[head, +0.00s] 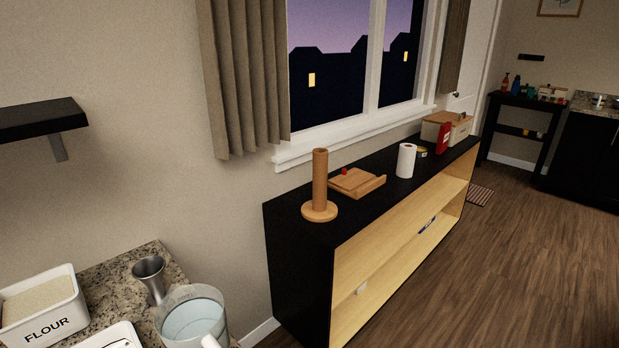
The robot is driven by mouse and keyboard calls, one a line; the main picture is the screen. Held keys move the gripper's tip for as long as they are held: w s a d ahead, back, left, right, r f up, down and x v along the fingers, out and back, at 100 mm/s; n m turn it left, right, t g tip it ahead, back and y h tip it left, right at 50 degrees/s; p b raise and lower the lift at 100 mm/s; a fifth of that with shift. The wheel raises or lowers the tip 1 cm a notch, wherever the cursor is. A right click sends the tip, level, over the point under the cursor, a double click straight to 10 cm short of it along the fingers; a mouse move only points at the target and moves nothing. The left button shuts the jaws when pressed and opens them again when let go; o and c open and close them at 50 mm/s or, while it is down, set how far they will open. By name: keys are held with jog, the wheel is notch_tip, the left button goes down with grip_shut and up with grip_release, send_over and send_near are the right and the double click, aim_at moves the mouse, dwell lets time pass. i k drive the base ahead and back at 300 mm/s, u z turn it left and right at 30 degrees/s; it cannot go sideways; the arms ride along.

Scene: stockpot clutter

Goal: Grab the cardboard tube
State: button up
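A brown upright tube (320,178), which looks like the cardboard tube, stands on a round wooden base (319,211). It is at the near end of the black-topped low cabinet (290,214), under the window. Whether a wooden post runs inside the tube cannot be seen. My gripper is not in view.
A wooden board or stand (357,183) with a small red item (345,171) lies just right of the tube. A white paper roll (406,160) stands farther along. The near counter holds a flour bin (42,318), metal cup (150,275) and clear jug (190,315). Wood floor (490,270) is open at right.

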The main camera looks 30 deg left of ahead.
aim_at(320, 156)
jog(key=u, duration=0.35)
jog(key=i, duration=1.1)
jog(key=u, duration=0.45)
jog(key=k, duration=0.7)
jog(key=u, duration=0.15)
jog(key=i, duration=1.25)
jog(key=z, duration=0.05)
